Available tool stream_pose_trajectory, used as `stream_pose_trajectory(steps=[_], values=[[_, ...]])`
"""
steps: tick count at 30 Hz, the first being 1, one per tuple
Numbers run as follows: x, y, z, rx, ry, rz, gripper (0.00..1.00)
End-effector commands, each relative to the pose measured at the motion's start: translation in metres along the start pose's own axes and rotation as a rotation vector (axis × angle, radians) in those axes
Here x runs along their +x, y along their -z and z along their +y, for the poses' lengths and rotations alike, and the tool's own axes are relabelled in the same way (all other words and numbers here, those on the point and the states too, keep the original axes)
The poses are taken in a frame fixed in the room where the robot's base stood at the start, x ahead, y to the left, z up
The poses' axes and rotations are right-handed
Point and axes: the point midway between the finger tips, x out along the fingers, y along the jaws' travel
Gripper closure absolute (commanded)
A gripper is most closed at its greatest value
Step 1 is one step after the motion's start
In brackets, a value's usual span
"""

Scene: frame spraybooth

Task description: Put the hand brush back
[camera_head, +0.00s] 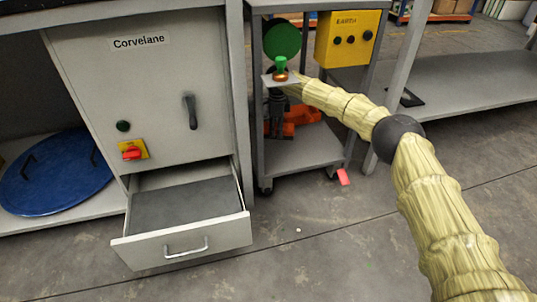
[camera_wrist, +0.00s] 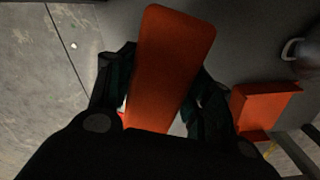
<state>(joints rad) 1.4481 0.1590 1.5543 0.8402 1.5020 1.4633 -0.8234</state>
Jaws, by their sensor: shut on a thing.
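My gripper (camera_wrist: 165,72) is shut on a long orange block with rounded corners, which I take to be the hand brush (camera_wrist: 174,42). One dark finger is on each side of it. No bristles show, so I cannot tell which way they face. In the head view my arm reaches to the grey cart (camera_head: 305,157), and its end is at the cart's upper left.
A grey cabinet has an open, empty drawer (camera_head: 182,247). A green-topped fitting (camera_head: 281,65) and a yellow control box (camera_head: 347,38) are at the cart. Orange equipment (camera_head: 300,115) stands on its lower shelf. A blue round lid (camera_head: 55,172) lies left. The front floor is mostly clear.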

Motion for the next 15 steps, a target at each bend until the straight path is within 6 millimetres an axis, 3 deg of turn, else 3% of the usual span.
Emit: stream_pose_trajectory(steps=[15], values=[[0.063, 0.001, -0.001, 0.018, -0.002, -0.001, 0.75]])
